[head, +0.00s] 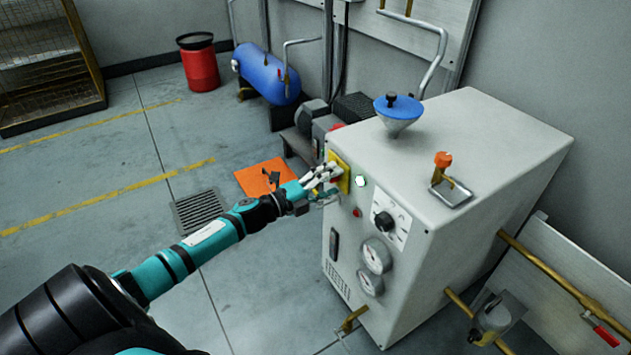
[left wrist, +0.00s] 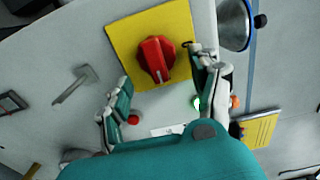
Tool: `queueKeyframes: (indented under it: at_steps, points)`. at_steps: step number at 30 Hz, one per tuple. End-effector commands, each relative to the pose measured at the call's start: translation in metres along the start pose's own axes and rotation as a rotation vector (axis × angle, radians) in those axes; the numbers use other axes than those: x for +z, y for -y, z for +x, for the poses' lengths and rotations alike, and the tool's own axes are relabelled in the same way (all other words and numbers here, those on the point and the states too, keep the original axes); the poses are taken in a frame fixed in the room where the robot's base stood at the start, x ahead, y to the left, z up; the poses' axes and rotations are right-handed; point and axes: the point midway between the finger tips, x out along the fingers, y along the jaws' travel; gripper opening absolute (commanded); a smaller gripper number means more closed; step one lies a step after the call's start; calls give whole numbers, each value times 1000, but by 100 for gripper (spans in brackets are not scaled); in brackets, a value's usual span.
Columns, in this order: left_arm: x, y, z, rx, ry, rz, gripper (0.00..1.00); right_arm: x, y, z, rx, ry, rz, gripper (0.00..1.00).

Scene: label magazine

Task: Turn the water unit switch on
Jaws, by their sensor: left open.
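The water unit (head: 440,190) is a light grey cabinet on the right in the head view. Its switch is a red rotary knob (left wrist: 156,58) on a square yellow plate (left wrist: 118,38), which also shows on the cabinet's front in the head view (head: 344,183). The knob's grip bar runs roughly up and down in the left wrist view. My left gripper (left wrist: 163,74) is open, with one finger on each side of the knob's near end. No clear contact shows. In the head view my left gripper (head: 322,183) partly hides the plate and knob. My right gripper is out of view.
A green lit lamp (head: 361,181), a small red button (head: 357,212), a black dial (head: 384,221) and gauges (head: 376,256) sit close by on the panel. A blue funnel (head: 399,107) and orange-topped valve (head: 443,160) stand on top. Floor left of the cabinet is mostly clear.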

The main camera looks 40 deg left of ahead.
Motion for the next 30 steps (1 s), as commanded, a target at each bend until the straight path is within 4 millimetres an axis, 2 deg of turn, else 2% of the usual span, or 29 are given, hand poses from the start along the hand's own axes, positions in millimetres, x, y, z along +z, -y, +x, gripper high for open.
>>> queueKeyframes:
  at_steps: [5,12,18,24,30]
  points:
    - [-1,-2,-27,5,-1,1,63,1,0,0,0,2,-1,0]
    - [-1,-2,-74,6,0,0,63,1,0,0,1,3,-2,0]
    - [-1,-2,-103,4,-1,-1,63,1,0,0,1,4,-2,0]
    - [-1,-1,-115,3,-1,0,63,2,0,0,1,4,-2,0]
    - [-1,-1,-115,2,-1,0,63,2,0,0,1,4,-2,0]
